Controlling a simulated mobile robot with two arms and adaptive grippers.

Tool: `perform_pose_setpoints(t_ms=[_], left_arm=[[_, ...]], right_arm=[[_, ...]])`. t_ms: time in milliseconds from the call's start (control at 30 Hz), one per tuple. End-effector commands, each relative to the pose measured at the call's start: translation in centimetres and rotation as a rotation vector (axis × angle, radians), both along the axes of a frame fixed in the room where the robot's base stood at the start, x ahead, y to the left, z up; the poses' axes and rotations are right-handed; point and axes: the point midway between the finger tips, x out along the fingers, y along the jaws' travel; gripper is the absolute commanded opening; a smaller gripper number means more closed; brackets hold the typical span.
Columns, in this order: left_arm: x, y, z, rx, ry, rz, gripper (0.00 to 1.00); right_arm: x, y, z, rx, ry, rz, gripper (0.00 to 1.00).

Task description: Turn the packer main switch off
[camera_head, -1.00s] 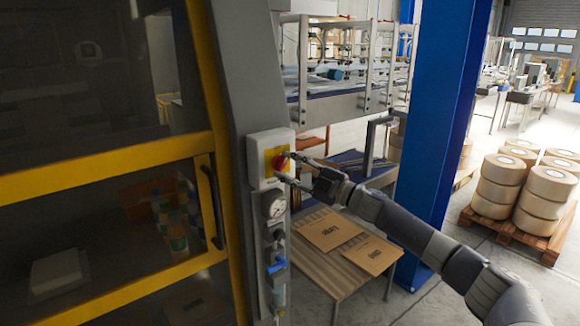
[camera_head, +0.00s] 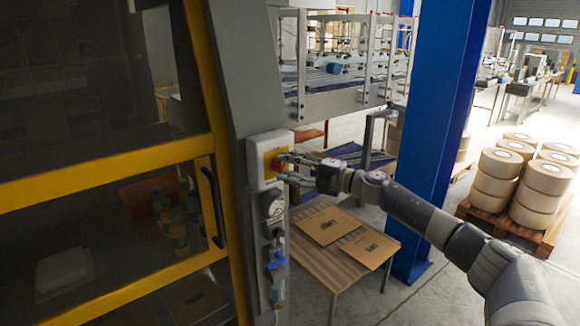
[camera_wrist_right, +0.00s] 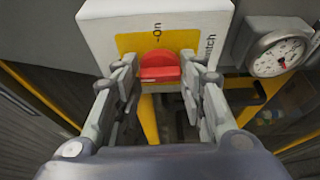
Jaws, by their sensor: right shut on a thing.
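The main switch is a white box (camera_head: 257,150) on the machine's grey post, with a yellow plate and a red knob (camera_head: 279,162). In the right wrist view the red knob (camera_wrist_right: 160,66) sits between my two fingers on the yellow plate (camera_wrist_right: 180,40). An "On" mark shows above the knob there, and part of the word "switch" shows to its right. My right gripper (camera_head: 283,167) reaches in from the right and is shut on the knob; it also shows in the wrist view (camera_wrist_right: 158,68). The fingers partly hide the plate. My left gripper is not in view.
A pressure gauge (camera_head: 272,205) and a blue valve (camera_head: 276,264) sit below the switch. The yellow-framed machine door (camera_head: 105,168) is on the left. A slatted table (camera_head: 322,275) with flat cardboard stands below my right arm. A blue column (camera_head: 445,130) stands behind the arm.

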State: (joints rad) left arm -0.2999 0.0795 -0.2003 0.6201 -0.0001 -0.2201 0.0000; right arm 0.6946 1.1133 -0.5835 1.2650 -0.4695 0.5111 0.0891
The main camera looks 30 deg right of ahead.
Motion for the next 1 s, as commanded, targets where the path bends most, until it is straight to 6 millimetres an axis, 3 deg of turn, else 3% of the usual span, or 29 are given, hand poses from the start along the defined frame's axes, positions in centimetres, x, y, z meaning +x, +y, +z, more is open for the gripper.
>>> perform_pose_setpoints(t_ms=[333, 367, 433, 800, 1000], left_arm=[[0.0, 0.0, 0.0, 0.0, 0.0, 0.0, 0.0], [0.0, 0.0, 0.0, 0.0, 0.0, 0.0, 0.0], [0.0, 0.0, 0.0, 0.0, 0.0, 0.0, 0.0], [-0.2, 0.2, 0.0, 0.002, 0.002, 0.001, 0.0], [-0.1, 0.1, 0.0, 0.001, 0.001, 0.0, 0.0]], right_arm=[[0.0, 0.0, -0.1, -0.007, 0.0, 0.001, 0.14], [0.0, 0.0, -0.1, -0.007, 0.0, 0.001, 0.42], [0.0, 0.1, -0.1, -0.006, 0.0, 0.001, 0.58], [-0.1, 0.0, -0.1, -0.004, 0.0, 0.0, 0.58], [-1.3, -0.7, -0.3, -0.003, 0.004, -0.002, 0.58]])
